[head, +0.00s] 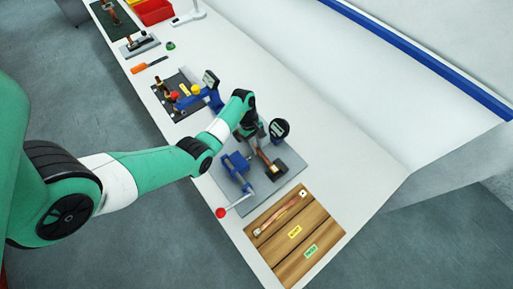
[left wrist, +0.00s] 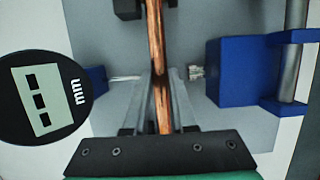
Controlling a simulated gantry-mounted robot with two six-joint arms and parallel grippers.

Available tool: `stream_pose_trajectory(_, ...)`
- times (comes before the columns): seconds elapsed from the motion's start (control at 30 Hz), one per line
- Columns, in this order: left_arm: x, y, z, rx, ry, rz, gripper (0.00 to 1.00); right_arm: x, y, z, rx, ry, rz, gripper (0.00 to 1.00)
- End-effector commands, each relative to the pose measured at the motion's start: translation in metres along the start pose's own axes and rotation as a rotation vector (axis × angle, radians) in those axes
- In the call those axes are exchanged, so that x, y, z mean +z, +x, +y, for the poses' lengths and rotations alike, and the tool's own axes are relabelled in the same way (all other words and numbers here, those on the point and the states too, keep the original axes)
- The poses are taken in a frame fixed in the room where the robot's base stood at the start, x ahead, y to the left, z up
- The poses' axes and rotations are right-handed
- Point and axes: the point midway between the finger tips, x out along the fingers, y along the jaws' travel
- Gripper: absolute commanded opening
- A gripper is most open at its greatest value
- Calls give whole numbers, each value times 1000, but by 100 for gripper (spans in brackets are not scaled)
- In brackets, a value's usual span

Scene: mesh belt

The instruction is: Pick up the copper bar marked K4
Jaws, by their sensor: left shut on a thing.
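A copper bar (head: 264,159) lies across the measuring fixture on a grey plate, with its far end at a dark block. In the left wrist view the bar (left wrist: 155,35) runs up the middle of the picture. My left gripper (head: 256,143) is over the fixture and shut on this bar; the left wrist view shows its fingers (left wrist: 162,82) on either side of it. I cannot read a K4 mark on it. A second copper bar (head: 283,214) with pale ends lies on the wooden board, its mark also too small to read. My right gripper is out of view.
The fixture has a round dial display (head: 279,128), a blue clamp (head: 236,166) and a red-knobbed lever (head: 221,212). The wooden board (head: 318,232) carries yellow and green labels. Another black fixture plate (head: 171,105) stands farther along the white table (head: 375,172), whose right part is clear.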

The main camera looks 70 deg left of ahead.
Motion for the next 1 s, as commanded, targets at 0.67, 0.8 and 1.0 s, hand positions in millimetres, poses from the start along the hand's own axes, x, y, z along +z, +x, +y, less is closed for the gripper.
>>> stream_pose_trajectory(0.67,76,-95,-108,-3,0,-1,0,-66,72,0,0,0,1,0)
stream_pose_trajectory(0.8,83,-97,-124,-1,0,0,0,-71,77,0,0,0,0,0)
stream_pose_trajectory(1.0,86,-96,-130,1,1,0,0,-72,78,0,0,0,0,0)
